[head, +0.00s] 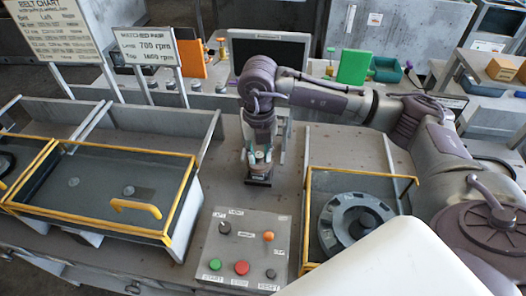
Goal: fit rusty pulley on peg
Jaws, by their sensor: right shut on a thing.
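My right gripper (259,158) points down over the middle of the bench, behind the control box. It is shut on a small dark thing (258,182), mostly hidden by the fingers; I cannot tell what it is. Two short pegs or knobs, a nearer one (128,191) and a smaller one (73,182), stand in the yellow-edged housing (180,205) at left. A grey round pulley-like disc (336,214) with a dark centre lies in the yellow-edged bay (308,205) at right. I cannot make out a rusty pulley for certain. My left gripper is out of view.
A control box (243,247) with several buttons stands in front of the gripper. A grey screen (290,55), an orange panel (191,60) and a green panel (353,67) stand behind. Sign boards (150,50) stand at back left.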

